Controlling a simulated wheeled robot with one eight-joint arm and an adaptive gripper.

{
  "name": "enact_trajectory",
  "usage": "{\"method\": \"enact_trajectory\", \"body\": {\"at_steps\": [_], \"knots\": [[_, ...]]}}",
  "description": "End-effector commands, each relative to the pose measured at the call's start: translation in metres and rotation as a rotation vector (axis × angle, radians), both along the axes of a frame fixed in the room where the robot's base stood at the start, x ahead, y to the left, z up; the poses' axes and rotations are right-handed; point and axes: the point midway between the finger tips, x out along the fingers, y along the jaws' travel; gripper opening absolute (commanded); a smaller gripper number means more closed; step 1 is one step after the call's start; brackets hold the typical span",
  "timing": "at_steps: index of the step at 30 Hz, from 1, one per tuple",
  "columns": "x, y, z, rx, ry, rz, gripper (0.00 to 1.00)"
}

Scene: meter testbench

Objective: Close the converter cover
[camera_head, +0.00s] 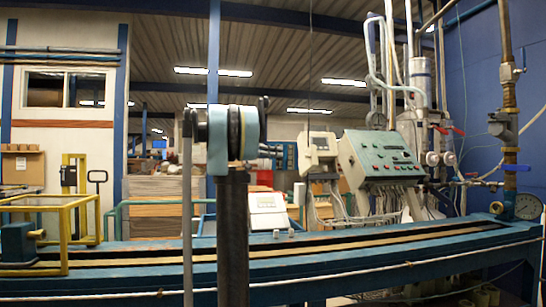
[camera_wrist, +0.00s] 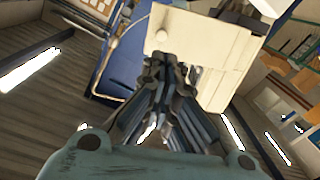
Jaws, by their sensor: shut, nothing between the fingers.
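The converter seems to be the cream box (camera_head: 320,150) on a post just left of the green control panel. A small flap or lip juts out at its lower edge; I cannot tell for sure that this is the cover. In the wrist view a large cream box (camera_wrist: 205,45), probably the same converter, fills the upper middle, with a round knob on its left part. My gripper (camera_wrist: 172,65) is shut and empty, its fingertips overlapping the box's edge in the picture; contact cannot be told. In the head view my arm mostly hides the gripper, left of the converter.
The green control panel (camera_head: 383,158) with buttons stands right of the converter, with pipes and hanging cables around it. A long blue bench (camera_head: 400,255) runs across the front. A white meter (camera_head: 268,212) stands on it, and a yellow frame (camera_head: 65,238) is at left.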

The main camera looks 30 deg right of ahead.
Motion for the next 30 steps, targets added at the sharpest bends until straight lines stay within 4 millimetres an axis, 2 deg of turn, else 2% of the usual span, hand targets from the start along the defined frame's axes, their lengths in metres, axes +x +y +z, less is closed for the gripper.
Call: {"method": "enact_trajectory", "body": {"at_steps": [9, 15, 21, 30], "knots": [[-0.011, -0.055, -0.002, 0.001, 0.001, -0.001, 0.0], [-0.016, -0.083, -0.003, 0.001, 0.001, 0.0, 0.0], [-0.019, -0.098, -0.003, 0.001, 0.001, 0.001, 0.0], [-0.019, -0.1, -0.003, 0.002, 0.001, 0.002, 0.0]]}}
